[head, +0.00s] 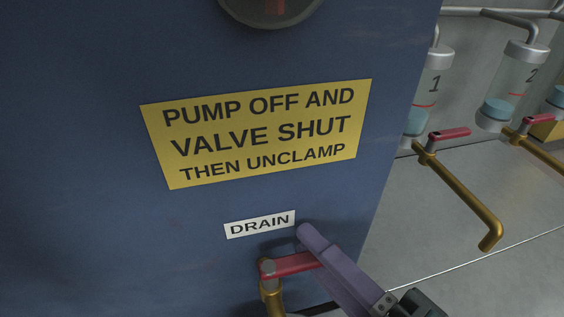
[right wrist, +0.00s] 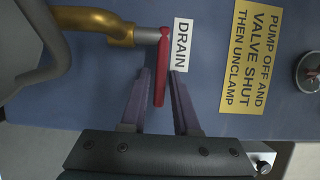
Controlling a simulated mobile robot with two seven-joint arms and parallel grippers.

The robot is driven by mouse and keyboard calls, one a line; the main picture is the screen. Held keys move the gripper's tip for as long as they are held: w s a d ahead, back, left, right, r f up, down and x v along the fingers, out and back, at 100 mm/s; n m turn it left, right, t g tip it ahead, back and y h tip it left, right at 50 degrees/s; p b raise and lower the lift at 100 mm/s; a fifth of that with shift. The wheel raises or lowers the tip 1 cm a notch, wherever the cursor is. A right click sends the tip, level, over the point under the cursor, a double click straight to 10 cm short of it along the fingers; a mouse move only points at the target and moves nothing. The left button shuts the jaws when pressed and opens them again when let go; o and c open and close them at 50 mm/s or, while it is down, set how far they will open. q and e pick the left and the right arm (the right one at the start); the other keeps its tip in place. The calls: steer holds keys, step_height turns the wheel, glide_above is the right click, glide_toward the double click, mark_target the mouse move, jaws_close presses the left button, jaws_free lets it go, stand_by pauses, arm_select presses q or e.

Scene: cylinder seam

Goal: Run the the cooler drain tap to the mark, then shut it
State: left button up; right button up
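The drain tap is a brass pipe (head: 271,296) with a red lever (head: 290,264), low on a blue cabinet under a white DRAIN label (head: 260,224). The lever points right from its pivot. My right gripper (head: 312,240) is at the lever's free end. In the right wrist view its purple fingers (right wrist: 160,80) stand apart on either side of the red lever (right wrist: 161,95), with a gap showing. The tap's outlet is out of the head view. Which mark is meant is not clear; glass cylinder 1 (head: 432,82) has a red line above blue liquid. My left gripper is not in view.
A yellow warning sign (head: 262,133) and a round dark fitting (head: 271,8) are on the cabinet. Beyond its right edge, cylinder 2 (head: 512,80) and other brass taps with red levers (head: 449,134) stand out from the wall. The grey floor (head: 420,230) there looks clear.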

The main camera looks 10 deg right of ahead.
jaws_close()
stand_by(1.1)
